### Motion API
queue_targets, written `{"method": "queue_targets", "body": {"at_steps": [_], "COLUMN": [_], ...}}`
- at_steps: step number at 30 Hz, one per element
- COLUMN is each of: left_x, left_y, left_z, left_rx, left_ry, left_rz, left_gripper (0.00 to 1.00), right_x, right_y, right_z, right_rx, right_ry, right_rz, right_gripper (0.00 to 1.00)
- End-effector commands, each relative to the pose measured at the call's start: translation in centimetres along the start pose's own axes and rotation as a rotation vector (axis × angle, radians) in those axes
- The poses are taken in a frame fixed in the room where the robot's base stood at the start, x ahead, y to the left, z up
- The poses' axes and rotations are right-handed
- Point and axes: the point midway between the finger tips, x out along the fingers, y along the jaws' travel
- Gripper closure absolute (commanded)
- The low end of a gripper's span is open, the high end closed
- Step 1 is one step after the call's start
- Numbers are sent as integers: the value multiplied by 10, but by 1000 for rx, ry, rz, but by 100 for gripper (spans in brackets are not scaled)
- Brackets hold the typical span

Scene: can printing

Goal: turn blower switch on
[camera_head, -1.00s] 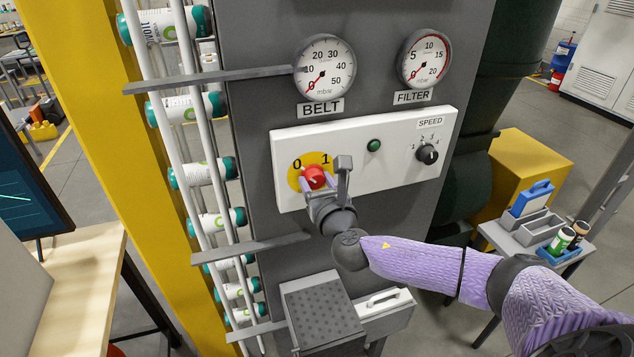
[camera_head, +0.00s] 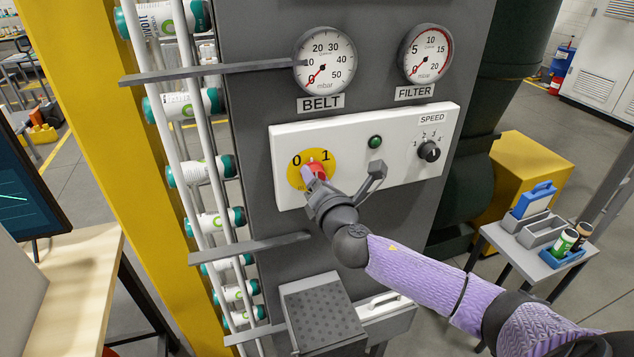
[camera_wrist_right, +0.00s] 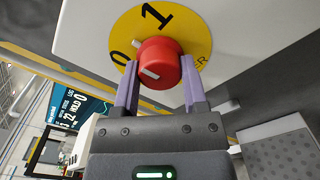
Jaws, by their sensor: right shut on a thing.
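The blower switch is a red knob (camera_head: 319,165) on a yellow disc (camera_head: 296,177) marked 0 and 1, at the left of a white panel (camera_head: 350,185). My right gripper (camera_head: 315,171) is at the knob and hides part of it. In the right wrist view its two purple fingers (camera_wrist_right: 160,80) are shut on the sides of the red knob (camera_wrist_right: 160,60). A white mark shows on the knob's face there; I cannot tell exactly which number it points to. My left gripper is not in view.
A green light (camera_head: 375,142) and a black speed knob (camera_head: 429,151) sit right of the switch. The belt gauge (camera_head: 324,62) and filter gauge (camera_head: 425,55) above show needles near zero. A can rack (camera_head: 180,160) stands left, with grey bars reaching across. A grey box (camera_head: 322,320) is below.

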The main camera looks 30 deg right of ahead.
Motion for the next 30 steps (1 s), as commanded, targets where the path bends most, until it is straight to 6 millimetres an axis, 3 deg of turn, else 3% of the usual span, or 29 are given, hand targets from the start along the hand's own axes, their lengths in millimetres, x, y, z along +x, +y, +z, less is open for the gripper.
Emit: {"method": "queue_targets", "body": {"at_steps": [18,30], "left_x": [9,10], "left_y": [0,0], "left_z": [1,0], "left_rx": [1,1], "left_ry": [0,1], "left_rz": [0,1], "left_gripper": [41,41], "right_x": [0,0], "right_y": [0,0], "right_z": [0,0], "right_rx": [563,787], "right_ry": [-1,-1], "right_rz": [0,-1], "right_gripper": [100,100]}}
